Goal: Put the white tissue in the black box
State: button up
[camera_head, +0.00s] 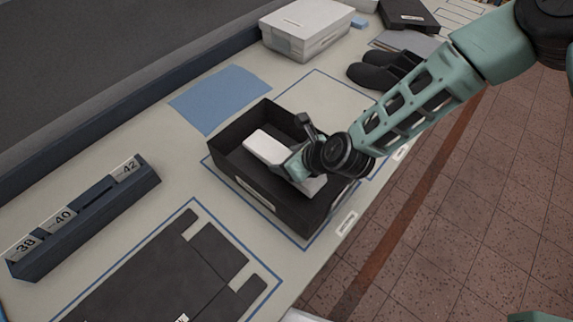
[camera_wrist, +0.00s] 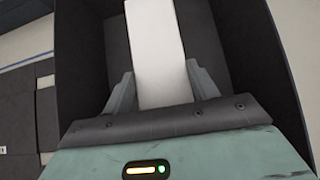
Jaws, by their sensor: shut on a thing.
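The white tissue (camera_head: 266,148) is a flat white block held at the end of my gripper (camera_head: 285,160). In the wrist view the white tissue (camera_wrist: 157,50) extends away from between the two fingers of my gripper (camera_wrist: 163,88), which are shut on it. The black box (camera_head: 232,165) is open-topped and lies under my gripper. The tissue is over or within the box opening; I cannot tell whether it touches the floor of the box. The black box walls (camera_wrist: 266,60) surround the tissue on both sides in the wrist view. My wrist hides part of the box's right side.
A blue sheet (camera_head: 220,98) lies behind the box. Black shoe lasts (camera_head: 378,75) and a white lidded box (camera_head: 305,32) stand farther back. A dark numbered rack (camera_head: 85,215) is at left, and dark flat pieces (camera_head: 165,270) lie in front.

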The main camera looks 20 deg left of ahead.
jog(key=shift+f+p, duration=0.5)
jog(key=shift+f, duration=1.55)
jog(key=shift+f, duration=0.2)
jog(key=o, duration=1)
jog(key=shift+r, duration=0.1)
jog(key=shift+r, duration=0.1)
jog(key=b+v, duration=0.2)
jog(key=v, duration=1)
jog(key=shift+d+b, duration=0.1)
jog(key=shift+b, duration=0.25)
jog(key=shift+r, duration=0.1)
